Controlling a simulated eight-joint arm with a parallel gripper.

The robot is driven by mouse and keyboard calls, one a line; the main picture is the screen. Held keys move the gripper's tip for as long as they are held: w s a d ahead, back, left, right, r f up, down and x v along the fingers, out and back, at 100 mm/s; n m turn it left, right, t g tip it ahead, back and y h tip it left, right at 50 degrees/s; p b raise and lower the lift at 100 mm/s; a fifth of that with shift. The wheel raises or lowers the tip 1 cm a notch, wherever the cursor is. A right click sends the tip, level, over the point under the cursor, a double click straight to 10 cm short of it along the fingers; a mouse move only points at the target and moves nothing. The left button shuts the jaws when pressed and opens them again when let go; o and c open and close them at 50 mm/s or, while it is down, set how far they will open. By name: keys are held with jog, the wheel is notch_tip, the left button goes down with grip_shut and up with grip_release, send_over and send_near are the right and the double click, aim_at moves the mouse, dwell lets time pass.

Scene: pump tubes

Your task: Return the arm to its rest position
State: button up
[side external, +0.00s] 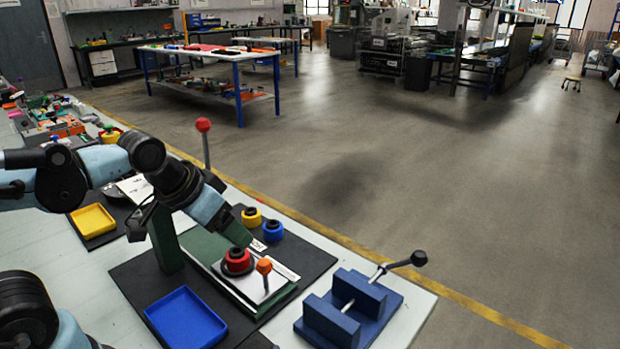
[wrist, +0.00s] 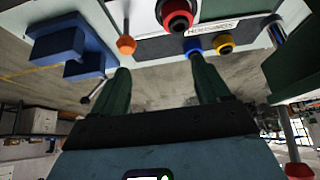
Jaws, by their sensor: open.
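My gripper (side external: 238,234) hangs tilted at the end of my arm, over the green fixture (side external: 216,256) on the black mat. In the wrist view its two dark green fingers (wrist: 160,66) are spread apart, with nothing held between them. A red round part with a black centre (side external: 238,263) sits on the fixture close below the fingers, beside an orange-knobbed lever (side external: 264,267). The red part (wrist: 178,16) and orange knob (wrist: 126,45) also show in the wrist view. In the side view, my arm hides part of the fixture.
A yellow part (side external: 251,219) and a blue part (side external: 273,232) stand behind the fixture. A blue tray (side external: 186,318), a yellow tray (side external: 93,221) and a blue vise (side external: 350,306) with a black-knobbed handle are around. A red-balled lever (side external: 204,125) stands upright behind my arm.

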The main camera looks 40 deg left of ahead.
jog(key=shift+s+d+f+t, duration=0.25)
jog(key=shift+t, duration=0.25)
